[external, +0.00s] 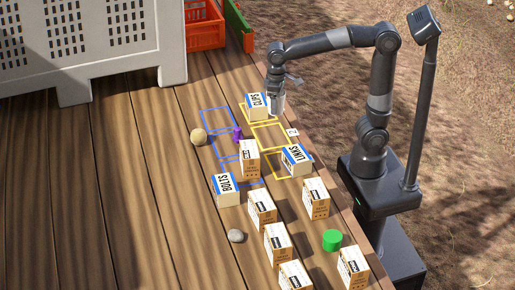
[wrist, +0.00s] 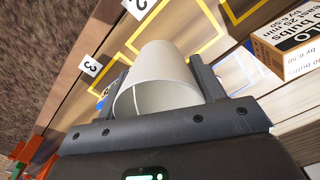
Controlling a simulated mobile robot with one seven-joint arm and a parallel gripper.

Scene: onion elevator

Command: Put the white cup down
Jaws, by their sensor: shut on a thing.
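My gripper (external: 278,88) is shut on the white cup (external: 277,104), beside the box marked CLIPS near the table's right edge. In the wrist view the cup (wrist: 162,75) lies between the two fingers of my gripper (wrist: 155,90), its open rim facing the camera. I cannot tell whether the cup's base touches the wooden table. Yellow outlines (wrist: 210,45) are marked on the wood around it.
The CLIPS box (external: 257,107) stands close left of the cup. The LINKS box (external: 297,160), a purple object (external: 238,133), a ball (external: 198,137) and several cartons stand nearer. A large grey crate (external: 90,45) is at the back left. Bare planks lie at left.

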